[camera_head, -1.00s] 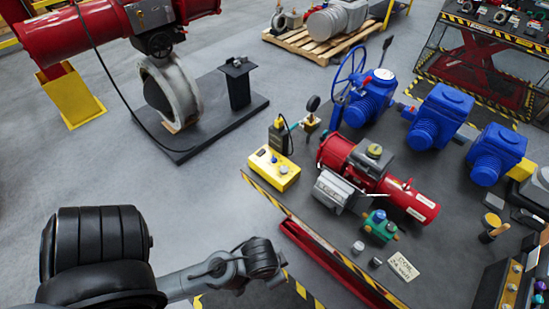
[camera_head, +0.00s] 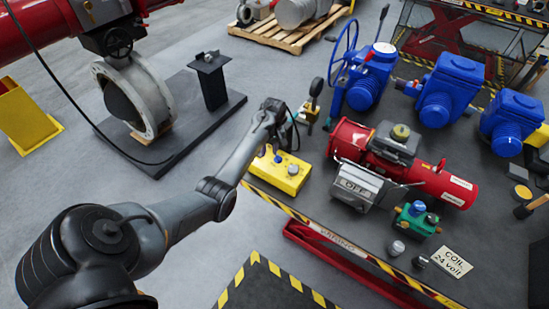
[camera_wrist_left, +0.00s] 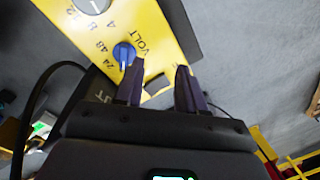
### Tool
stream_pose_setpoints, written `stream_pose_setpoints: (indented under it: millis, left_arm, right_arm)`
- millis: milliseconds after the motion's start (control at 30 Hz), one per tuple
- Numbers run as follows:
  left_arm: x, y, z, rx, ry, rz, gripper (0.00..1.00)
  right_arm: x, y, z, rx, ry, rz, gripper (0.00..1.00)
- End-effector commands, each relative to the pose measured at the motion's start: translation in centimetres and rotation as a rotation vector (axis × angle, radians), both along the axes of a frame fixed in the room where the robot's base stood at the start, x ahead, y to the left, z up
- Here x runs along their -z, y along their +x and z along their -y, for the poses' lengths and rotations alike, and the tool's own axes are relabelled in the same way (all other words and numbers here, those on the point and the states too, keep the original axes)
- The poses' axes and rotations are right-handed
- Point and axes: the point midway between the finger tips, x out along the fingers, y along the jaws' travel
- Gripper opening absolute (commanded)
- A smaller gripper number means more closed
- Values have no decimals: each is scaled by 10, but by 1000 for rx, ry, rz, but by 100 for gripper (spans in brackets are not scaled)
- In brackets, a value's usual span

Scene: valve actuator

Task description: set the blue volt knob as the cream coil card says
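The cream card (camera_head: 452,262) lies on the dark bench top at lower right and reads "COIL 24 volt". The yellow box (camera_head: 292,181) stands near the bench edge, with the blue knob (camera_head: 277,157) on top. In the left wrist view, the blue knob (camera_wrist_left: 123,53) sits beside the word VOLT and printed numbers, including 24 and 48. A pale mark shows on its lower part; I cannot tell exactly which number it points to. My left gripper (camera_wrist_left: 158,78) is open and empty, its fingers apart beside the knob, not around it. In the head view, my left gripper (camera_head: 274,108) is above the box's back-left side.
A grey knob (camera_wrist_left: 92,5) is on the same box. A black cable crosses near my left gripper. A red actuator (camera_head: 445,184) and a green unit (camera_head: 417,221) stand to the right. Blue actuators (camera_head: 450,90) stand behind. Striped tape (camera_head: 330,235) edges the bench.

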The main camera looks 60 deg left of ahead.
Motion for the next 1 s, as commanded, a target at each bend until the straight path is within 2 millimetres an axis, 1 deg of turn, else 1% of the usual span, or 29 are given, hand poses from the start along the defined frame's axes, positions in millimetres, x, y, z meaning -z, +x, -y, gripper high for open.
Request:
stream_pose_setpoints:
  millis: [33, 100, 167, 233, 333, 467, 800, 900, 1000]
  left_arm:
    - [-11, 15, -5, -6, 3, 43, 39]
    - [-27, 29, -8, -9, 8, 81, 39]
    - [-35, 37, -8, -10, 10, 101, 39]
    - [-39, 42, -8, -9, 10, 115, 39]
    - [-37, 45, -8, -8, 9, 121, 39]
    - [-21, 44, -8, -7, 8, 120, 39]
    - [34, 44, -8, -7, 9, 120, 39]
    - [47, 45, -8, -7, 10, 121, 39]
    - [55, 45, -8, -7, 11, 122, 39]
  right_arm:
    - [10, 0, 1, -1, -3, 1, 74]
    - [13, 0, 3, -3, -8, 1, 74]
    - [15, 1, 4, -4, -14, 3, 74]
    - [15, 1, 6, -6, -18, 4, 74]
    - [15, 1, 6, -7, -18, 4, 74]
    - [14, 1, 5, -6, -16, 5, 74]
    - [18, 1, 2, -2, -7, 5, 74]
    - [20, 1, 2, -1, -5, 5, 74]
    - [22, 1, 2, -1, -4, 5, 74]
